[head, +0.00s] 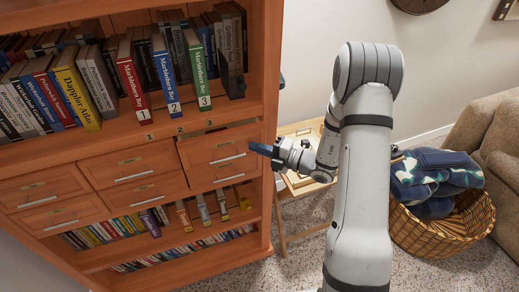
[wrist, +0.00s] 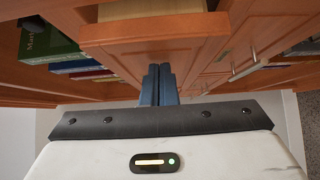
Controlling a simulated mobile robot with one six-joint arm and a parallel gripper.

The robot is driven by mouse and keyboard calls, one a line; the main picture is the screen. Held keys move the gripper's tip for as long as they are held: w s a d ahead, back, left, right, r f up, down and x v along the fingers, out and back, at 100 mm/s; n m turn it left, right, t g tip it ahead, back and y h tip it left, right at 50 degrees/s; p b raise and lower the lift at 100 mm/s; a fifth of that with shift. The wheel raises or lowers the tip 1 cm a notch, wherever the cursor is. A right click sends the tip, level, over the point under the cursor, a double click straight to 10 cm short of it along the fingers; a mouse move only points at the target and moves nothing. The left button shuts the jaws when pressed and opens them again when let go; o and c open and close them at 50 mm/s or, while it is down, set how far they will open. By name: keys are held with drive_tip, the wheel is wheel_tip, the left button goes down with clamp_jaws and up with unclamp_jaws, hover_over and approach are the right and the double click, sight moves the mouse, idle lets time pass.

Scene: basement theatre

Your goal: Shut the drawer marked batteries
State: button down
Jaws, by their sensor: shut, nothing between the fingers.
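An upper right drawer (head: 217,145) of the wooden bookcase stands pulled out from its neighbours, with a bar handle (head: 228,160) and a small label (head: 222,145) too small to read. I cannot confirm from the label that it is the batteries drawer. In the wrist view, the drawer front (wrist: 150,50) is close ahead, with a pale area behind its top edge. My gripper (head: 254,147) is shut and empty, its blue fingers at the right end of that drawer front. In the wrist view the fingertips (wrist: 159,68) meet or nearly meet the front; contact is unclear.
Other drawers, such as the upper middle one (head: 130,162), look closed. Books (head: 130,80) fill the shelf above, and more stand below. A small wooden table (head: 290,185) is behind my arm. A wicker basket (head: 440,225) with blankets stands right, by a sofa (head: 495,130).

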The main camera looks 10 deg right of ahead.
sight(257, 140)
drive_tip(key=w, duration=0.1)
drive_tip(key=w+a, duration=0.1)
drive_tip(key=w, duration=0.1)
drive_tip(key=shift+w+p, duration=0.25)
drive_tip(key=shift+p, duration=0.15)
drive_tip(key=shift+r, duration=0.25)
drive_tip(key=s+a+v, duration=0.1)
drive_tip(key=s+v, duration=0.1)
drive_tip(key=v, duration=1.1)
drive_tip(key=shift+s+a+f+b, duration=0.25)
drive_tip(key=shift+s+b, duration=0.1)
drive_tip(key=shift+b, duration=0.1)
